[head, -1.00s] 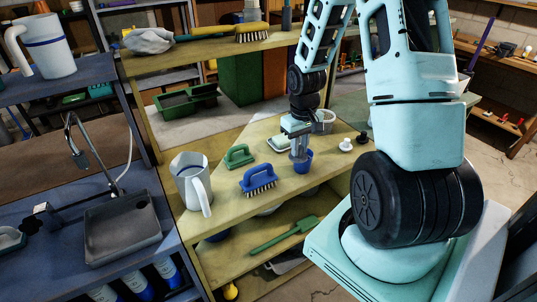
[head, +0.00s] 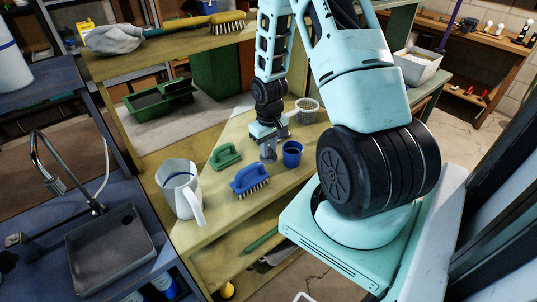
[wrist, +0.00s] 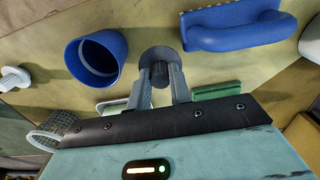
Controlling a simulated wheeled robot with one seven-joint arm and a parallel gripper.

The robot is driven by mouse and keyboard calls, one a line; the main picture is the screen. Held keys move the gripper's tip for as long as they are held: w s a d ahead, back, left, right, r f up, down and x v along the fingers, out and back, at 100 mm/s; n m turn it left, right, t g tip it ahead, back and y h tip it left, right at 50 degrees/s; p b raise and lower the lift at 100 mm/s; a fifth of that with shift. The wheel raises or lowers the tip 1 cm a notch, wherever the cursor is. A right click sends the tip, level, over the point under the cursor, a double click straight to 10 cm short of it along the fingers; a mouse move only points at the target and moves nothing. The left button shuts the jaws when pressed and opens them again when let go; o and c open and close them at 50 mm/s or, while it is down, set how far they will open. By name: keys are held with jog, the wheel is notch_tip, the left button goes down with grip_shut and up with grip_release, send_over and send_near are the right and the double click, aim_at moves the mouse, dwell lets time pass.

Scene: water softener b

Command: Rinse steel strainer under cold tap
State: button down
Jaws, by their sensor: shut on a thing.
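My gripper (wrist: 160,88) points down over the wooden bench and is shut on a small dark-grey round piece with a short stem, which looks like the steel strainer (wrist: 158,56). In the head view, my gripper (head: 268,142) and the grey piece (head: 268,157) show between the blue brush and the blue cup; its height above the bench is hard to tell. The tap (head: 48,180), a curved metal spout, stands at far left over the grey sink basin (head: 108,262), well away from my gripper.
A blue cup (head: 292,155), blue brush (head: 249,180), green brush (head: 225,156) and white jug (head: 176,184) stand on the bench (head: 215,205). A mesh basket (wrist: 62,128) is behind my gripper. The shelf (head: 160,55) above holds a yellow brush (head: 225,22).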

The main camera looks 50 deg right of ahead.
jog(key=shift+f+p, duration=0.4)
jog(key=shift+f, duration=1.35)
jog(key=shift+f, duration=0.15)
jog(key=c, duration=1.3)
grip_release()
jog(key=shift+r, duration=0.2)
notch_tip(320, 180, up, 12)
jog(key=b, duration=0.2)
jog(key=shift+b, duration=0.4)
